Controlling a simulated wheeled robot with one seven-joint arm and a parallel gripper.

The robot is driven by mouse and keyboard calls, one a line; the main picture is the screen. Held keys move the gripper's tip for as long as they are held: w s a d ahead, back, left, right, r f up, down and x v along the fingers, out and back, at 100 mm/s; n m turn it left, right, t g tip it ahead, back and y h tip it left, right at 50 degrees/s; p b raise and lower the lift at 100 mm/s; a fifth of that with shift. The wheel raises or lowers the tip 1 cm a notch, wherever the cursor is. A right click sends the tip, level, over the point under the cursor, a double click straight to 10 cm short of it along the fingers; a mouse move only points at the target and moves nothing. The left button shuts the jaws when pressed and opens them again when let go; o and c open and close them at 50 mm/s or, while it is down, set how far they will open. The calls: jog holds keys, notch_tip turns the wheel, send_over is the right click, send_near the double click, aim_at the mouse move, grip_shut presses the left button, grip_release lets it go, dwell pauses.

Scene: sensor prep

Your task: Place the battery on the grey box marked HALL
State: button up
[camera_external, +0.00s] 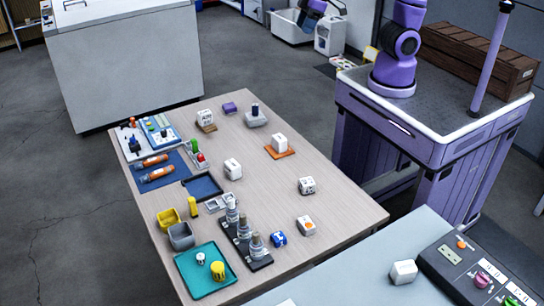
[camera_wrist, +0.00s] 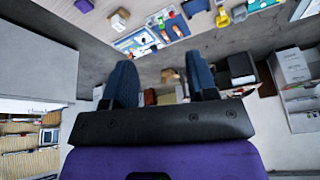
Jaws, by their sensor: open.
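A small dark blue cylinder (camera_external: 255,108), which looks like the battery, stands upright on a light grey box (camera_external: 256,120) at the far end of the wooden table. I cannot read any marking on that box, so I cannot tell if it is the one marked HALL. My gripper (camera_wrist: 160,68) shows in the wrist view with its two dark blue fingers spread wide and nothing between them. It is away from the cylinder and the box, and neither can be made out in the wrist view.
The wooden table (camera_external: 270,190) holds several white blocks, a purple block (camera_external: 230,107), an orange pad (camera_external: 280,152), two orange cylinders on a blue mat and a teal tray (camera_external: 190,280). A white cabinet (camera_external: 125,70) stands behind. The table's middle has bare room.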

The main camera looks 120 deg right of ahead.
jog(key=s+a+r+n, duration=0.1)
jog(key=s+a+r, duration=0.1)
jog(key=s, duration=0.3)
jog(key=s+a+r+n, duration=0.1)
jog(key=s+a+r, duration=0.2)
jog(key=s, duration=0.3)
jog(key=s+a+r+n+y, duration=0.1)
jog(key=s+a+r, duration=0.2)
jog(key=s+a, duration=0.2)
jog(key=shift+s+r+n+t, duration=0.15)
jog(key=shift+s+n+t, duration=0.1)
jog(key=shift+n+t, duration=0.15)
